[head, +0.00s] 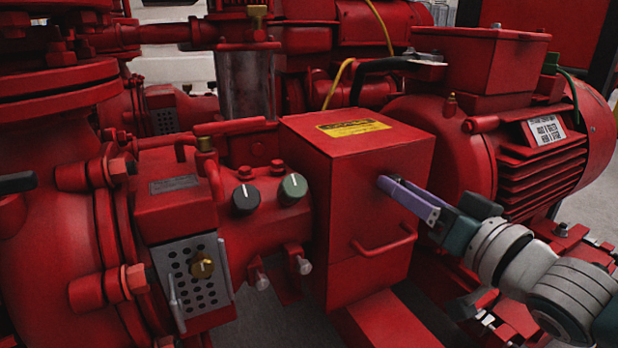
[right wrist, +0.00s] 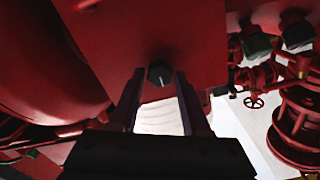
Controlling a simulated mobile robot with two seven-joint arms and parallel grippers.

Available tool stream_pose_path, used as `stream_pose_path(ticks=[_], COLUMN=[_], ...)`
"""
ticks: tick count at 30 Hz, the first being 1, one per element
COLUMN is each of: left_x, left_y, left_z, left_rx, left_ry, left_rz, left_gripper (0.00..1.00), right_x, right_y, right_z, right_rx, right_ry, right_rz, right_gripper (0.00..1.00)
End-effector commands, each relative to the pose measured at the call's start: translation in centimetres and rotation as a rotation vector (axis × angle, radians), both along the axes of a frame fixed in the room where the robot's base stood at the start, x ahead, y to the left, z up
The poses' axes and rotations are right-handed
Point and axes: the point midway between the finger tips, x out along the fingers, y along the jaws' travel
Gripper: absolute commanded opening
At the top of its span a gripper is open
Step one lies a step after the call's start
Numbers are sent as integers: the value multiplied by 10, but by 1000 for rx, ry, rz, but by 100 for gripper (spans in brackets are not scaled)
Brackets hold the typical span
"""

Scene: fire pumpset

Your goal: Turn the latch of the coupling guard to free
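The coupling guard (head: 350,150) is a red box with a yellow label on top and a bar handle on its front. In the right wrist view, its red face (right wrist: 195,45) carries a small dark round knob with a light mark, which looks like the latch (right wrist: 160,73). My right gripper (head: 388,185) reaches in from the right, its purple fingers near the guard's right side. In the right wrist view the fingers (right wrist: 159,80) are apart, with the knob between their tips; contact is not clear. The knob is hidden in the head view. My left gripper is not in view.
A red finned motor (head: 540,150) stands right of the guard, close to my right arm. A black knob (head: 245,198) and a green knob (head: 293,187) sit to its left. A perforated grey plate (head: 190,280) has a brass knob. Red pipes crowd the left.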

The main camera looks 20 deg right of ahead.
Motion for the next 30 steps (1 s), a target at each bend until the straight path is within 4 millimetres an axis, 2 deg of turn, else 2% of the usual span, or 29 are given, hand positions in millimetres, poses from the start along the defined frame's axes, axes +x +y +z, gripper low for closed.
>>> stream_pose_path(ticks=[1,12,23,30], left_x=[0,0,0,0], left_y=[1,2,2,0], left_z=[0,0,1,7], left_rx=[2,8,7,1], left_ry=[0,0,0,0], left_rz=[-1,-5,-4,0], left_gripper=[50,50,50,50], right_x=[0,0,0,0], right_y=[0,0,0,0], right_z=[0,0,0,2], right_rx=[0,1,-12,-103], right_ry=[0,0,-1,-9], right_rz=[0,0,0,-1], right_gripper=[40,0,0,0])
